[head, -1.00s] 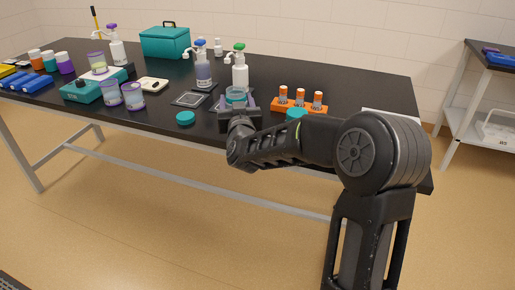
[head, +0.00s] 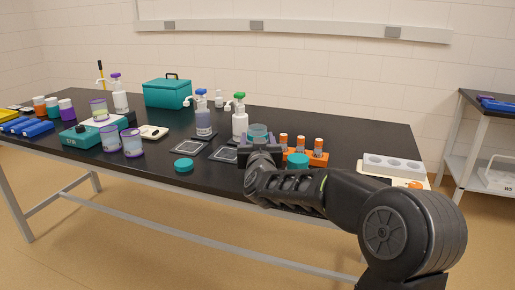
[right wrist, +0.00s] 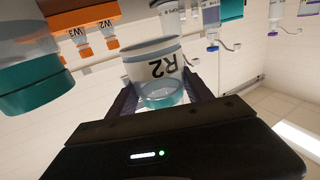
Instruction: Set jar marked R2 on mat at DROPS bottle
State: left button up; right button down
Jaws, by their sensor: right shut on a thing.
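The jar marked R2 (right wrist: 152,62) is clear with some teal in it, and its label reads upside down in the right wrist view. My right gripper (head: 259,145) is shut on the jar, which also shows in the head view (head: 257,131). It holds it right of the green-topped white pump bottle (head: 240,124). A square-framed dark mat (head: 224,154) lies in front of that bottle. A second such mat (head: 190,147) lies in front of the blue-topped bottle (head: 203,122). Bottle labels are too small to read surely. My left gripper is not in view.
An orange rack (head: 320,159) with several orange-capped vials and a teal-lidded jar (head: 298,161) stand close right of my gripper. A teal lid (head: 184,165) lies near the front edge. A grey tray (head: 393,165) is at the right end.

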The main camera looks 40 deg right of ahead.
notch_tip(320, 180, down, 7)
jog(key=shift+f+b, duration=0.1)
jog(key=shift+b, duration=0.55)
jog(key=shift+f, duration=0.25)
jog(key=shift+c, duration=2.2)
grip_release()
jog(key=shift+r, duration=0.1)
jog(key=shift+v, duration=3.9)
jog(key=shift+o, duration=0.3)
jog(key=shift+s+d, duration=0.1)
jog(key=shift+d, duration=0.05)
